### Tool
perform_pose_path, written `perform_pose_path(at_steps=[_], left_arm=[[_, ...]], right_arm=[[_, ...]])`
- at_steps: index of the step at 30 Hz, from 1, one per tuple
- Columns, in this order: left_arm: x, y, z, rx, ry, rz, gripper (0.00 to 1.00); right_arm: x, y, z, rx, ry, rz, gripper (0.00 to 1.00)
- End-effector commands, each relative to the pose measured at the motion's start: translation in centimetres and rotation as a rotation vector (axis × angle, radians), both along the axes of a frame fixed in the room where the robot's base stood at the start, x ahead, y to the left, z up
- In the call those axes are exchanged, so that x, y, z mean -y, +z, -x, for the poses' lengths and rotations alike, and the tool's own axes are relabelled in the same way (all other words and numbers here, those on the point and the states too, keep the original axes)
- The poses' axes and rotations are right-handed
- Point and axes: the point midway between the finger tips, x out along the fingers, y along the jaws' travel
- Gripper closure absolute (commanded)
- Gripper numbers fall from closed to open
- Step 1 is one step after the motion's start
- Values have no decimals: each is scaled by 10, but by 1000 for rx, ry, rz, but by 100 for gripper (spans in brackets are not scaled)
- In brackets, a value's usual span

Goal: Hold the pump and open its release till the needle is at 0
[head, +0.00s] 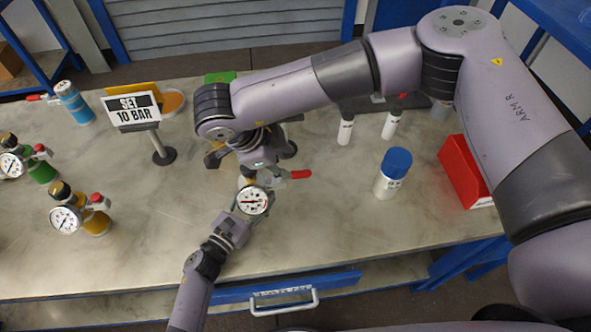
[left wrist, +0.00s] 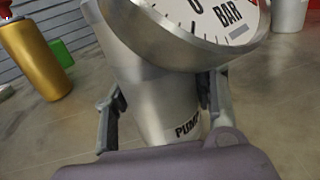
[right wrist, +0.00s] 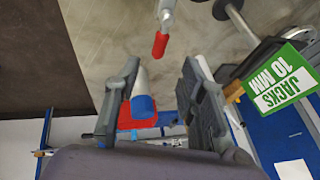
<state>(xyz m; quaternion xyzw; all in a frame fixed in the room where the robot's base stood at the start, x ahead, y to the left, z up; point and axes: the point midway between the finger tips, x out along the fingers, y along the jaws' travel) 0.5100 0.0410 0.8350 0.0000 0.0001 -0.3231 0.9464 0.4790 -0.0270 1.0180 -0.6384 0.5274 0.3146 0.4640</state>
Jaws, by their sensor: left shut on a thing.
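The pump (left wrist: 150,95) is a grey metal body lettered "PUMP", with a round white gauge (head: 253,200) on its front. The needle is visible in the head view but too small to read exactly; the left wrist view shows only part of the dial. My left gripper (head: 240,217) is shut on the pump body from the front, one finger on each side. A red-tipped lever (head: 300,174) sticks out to the right; it also shows in the right wrist view (right wrist: 160,44). My right gripper (right wrist: 160,92) is open and empty above the pump. It hides the pump's top and the release.
A "SET 10 BAR" sign (head: 132,108) stands left of the pump. Several other gauged vessels (head: 66,219) stand at the far left. A white bottle with a blue cap (head: 394,163) and a red bin (head: 461,172) stand right. The bench front is mostly clear.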

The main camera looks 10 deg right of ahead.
Motion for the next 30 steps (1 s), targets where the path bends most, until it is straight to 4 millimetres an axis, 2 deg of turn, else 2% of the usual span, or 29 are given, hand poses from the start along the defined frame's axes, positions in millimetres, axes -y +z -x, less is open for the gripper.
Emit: perform_pose_path(at_steps=[6,12,18,26,30], left_arm=[[1,0,1,-1,-2,1,93],[1,0,1,-1,-2,1,93],[1,0,1,-1,-2,1,93],[1,0,1,-1,-2,1,93],[1,0,1,-1,-2,1,93]], right_arm=[[18,-41,-11,-3,-3,0,63],[29,-68,-19,-1,-1,-1,63],[33,-78,-21,-1,1,-2,63],[33,-79,-22,-1,1,-2,63],[33,-79,-22,-1,1,-2,72]])
